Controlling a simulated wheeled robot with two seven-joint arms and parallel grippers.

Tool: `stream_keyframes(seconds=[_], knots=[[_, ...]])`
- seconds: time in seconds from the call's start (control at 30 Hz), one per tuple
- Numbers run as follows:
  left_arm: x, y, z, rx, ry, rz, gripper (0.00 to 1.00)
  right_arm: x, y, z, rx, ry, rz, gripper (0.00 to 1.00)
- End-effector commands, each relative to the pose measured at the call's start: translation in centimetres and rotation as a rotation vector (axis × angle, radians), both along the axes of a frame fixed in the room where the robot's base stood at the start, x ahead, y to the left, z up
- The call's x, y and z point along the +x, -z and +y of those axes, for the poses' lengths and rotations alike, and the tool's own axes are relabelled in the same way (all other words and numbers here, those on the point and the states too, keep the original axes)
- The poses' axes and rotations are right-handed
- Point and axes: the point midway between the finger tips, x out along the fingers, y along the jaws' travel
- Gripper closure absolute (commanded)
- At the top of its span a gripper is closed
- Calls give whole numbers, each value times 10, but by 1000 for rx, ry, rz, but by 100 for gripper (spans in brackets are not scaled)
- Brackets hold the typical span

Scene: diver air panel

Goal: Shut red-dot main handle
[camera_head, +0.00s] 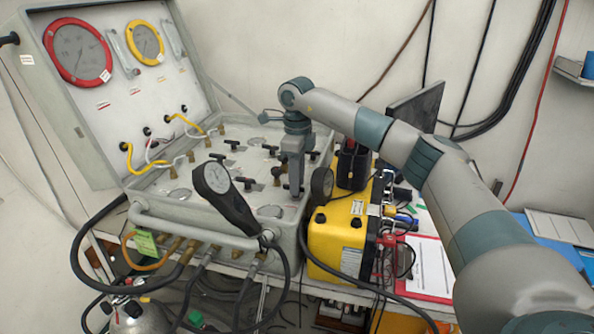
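The air panel is an open grey case (150,205) with several black T-shaped handles on its flat face, such as one black handle (233,143). No red dot on a handle can be made out at this size, so I cannot tell which is the red-dot main handle. My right gripper (293,188) points down over the right part of the panel face, close to the handles there. Its fingers hide what is directly behind them. I cannot tell whether they are apart or hold anything. My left gripper is not in view.
The raised lid carries a red-rimmed gauge (78,52) and a yellow-rimmed gauge (145,42). A black handheld gauge (228,198) leans over the panel's front. A yellow box (338,238) stands right of the case, below my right arm. Hoses (180,285) hang in front.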

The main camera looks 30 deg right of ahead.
Motion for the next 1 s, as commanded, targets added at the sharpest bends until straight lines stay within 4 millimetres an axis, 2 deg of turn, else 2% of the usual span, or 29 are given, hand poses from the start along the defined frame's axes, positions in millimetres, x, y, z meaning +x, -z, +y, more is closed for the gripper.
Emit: stream_keyframes(seconds=[0.17, 0.37, 0.6, 0.8, 1.0], knots=[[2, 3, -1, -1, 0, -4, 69, 1, -7, 0, 1, 0, -2, 71], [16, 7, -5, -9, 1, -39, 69, 1, -28, 0, 1, -1, -4, 71], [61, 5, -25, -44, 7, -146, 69, 1, -74, 1, 0, -1, -5, 71], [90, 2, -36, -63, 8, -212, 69, 1, -116, 1, 2, 1, -5, 71], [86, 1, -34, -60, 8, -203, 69, 0, -146, 0, -1, 2, -3, 71]])
